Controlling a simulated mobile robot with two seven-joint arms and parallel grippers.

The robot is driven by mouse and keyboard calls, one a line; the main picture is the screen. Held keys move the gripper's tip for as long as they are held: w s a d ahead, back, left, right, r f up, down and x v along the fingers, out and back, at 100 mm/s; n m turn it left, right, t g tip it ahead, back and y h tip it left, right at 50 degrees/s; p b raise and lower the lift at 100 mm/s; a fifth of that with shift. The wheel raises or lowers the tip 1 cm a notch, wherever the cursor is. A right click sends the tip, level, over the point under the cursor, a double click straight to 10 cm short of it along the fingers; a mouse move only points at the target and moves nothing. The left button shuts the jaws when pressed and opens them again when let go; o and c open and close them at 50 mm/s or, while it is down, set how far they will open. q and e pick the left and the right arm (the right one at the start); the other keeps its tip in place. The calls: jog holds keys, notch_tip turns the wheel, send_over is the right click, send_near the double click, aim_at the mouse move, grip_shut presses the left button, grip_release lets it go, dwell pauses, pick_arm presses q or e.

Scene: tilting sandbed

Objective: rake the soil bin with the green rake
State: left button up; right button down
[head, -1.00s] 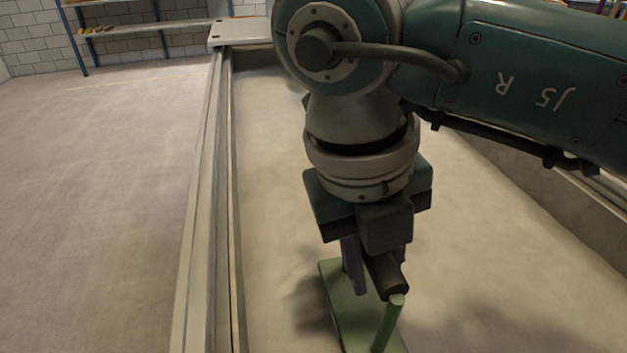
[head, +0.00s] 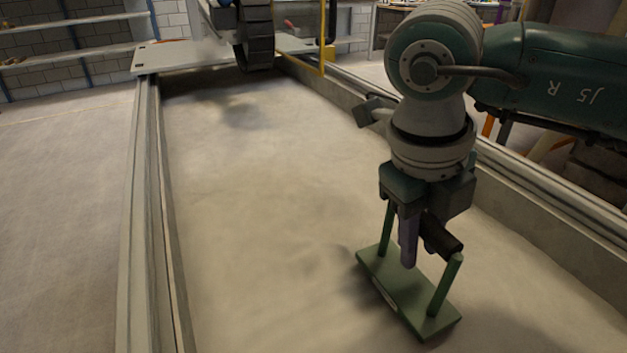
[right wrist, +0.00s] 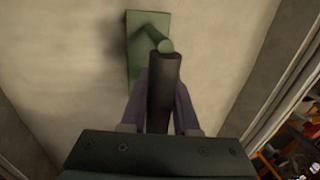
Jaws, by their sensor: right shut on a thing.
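The green rake (head: 395,283) has a flat plate, two upright green posts and a dark handle bar across them. It is low over the pale soil in the right part of the soil bin (head: 148,200); I cannot tell whether its underside touches the soil. My right gripper (head: 409,250) points down and is shut on the dark handle, between the posts. In the right wrist view, the gripper's purple fingers (right wrist: 162,108) flank the handle, with the rake's green plate (right wrist: 147,28) beyond. My left gripper is not in view.
The bin's right wall (head: 560,235) runs beside my right arm. A machine with a dark wheel (head: 257,42) stands at the far end, near a pale end plate (head: 180,57). Shelves (head: 80,45) line the back wall. Open soil lies left of and beyond the rake.

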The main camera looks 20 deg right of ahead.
jog(key=d+b, duration=0.1)
jog(key=d, duration=0.4)
jog(key=w+d+b, duration=0.1)
jog(key=d+b, duration=0.1)
jog(key=d, duration=0.3)
jog(key=d+b, duration=0.1)
jog(key=d, duration=0.4)
jog(key=shift+w+d+f+b, duration=0.15)
jog(key=shift+d+b, duration=0.15)
jog(key=shift+b, duration=0.05)
notch_tip(320, 180, up, 12)
jog(key=p, duration=1)
jog(key=shift+d, duration=0.15)
jog(key=shift+f, duration=0.15)
